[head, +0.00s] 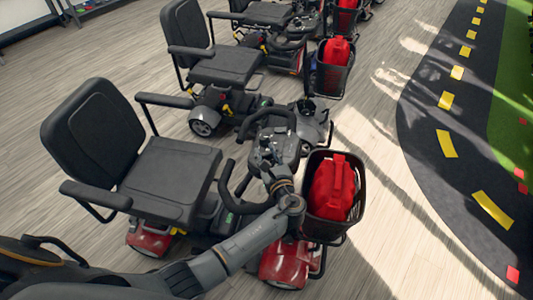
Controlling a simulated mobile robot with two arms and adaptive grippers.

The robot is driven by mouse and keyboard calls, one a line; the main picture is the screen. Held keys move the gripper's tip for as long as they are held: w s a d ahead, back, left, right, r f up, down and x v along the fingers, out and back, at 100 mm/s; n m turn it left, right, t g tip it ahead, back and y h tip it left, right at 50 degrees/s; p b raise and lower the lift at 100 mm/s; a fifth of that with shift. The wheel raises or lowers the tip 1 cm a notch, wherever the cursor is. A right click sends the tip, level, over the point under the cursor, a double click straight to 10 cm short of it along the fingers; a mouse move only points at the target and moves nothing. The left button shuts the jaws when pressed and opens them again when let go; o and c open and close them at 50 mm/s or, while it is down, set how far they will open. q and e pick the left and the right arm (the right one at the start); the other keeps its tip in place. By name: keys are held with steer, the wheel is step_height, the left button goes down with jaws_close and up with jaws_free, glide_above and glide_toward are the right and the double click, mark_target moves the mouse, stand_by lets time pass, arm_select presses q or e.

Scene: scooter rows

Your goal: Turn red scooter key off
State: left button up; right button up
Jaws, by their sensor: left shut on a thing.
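The red scooter (284,262) stands nearest, with red fenders, a black seat (170,172) and a dark looped handlebar. My left arm reaches in from the bottom left. Its wrist is over the front of this scooter, and my left gripper (267,154) points at the control console inside the handlebar loop. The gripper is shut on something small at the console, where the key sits. The key itself is too small and hidden by the fingers, so its turn position cannot be seen. My right gripper is not in view.
A black front basket (322,231) holding a red canister (332,188) is close to the right of my wrist. Similar scooters stand in a row behind, the nearest with a black seat (225,65). Open wooden floor (390,235) lies to the right, before a dark track with yellow dashes (446,143).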

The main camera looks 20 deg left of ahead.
arm_select(q)
steer(key=shift+r, duration=0.1)
steer(key=o, duration=1.2)
steer(key=shift+s, duration=0.1)
steer(key=shift+s+d, duration=0.25)
steer(key=v, duration=1.1)
steer(key=shift+s, duration=0.1)
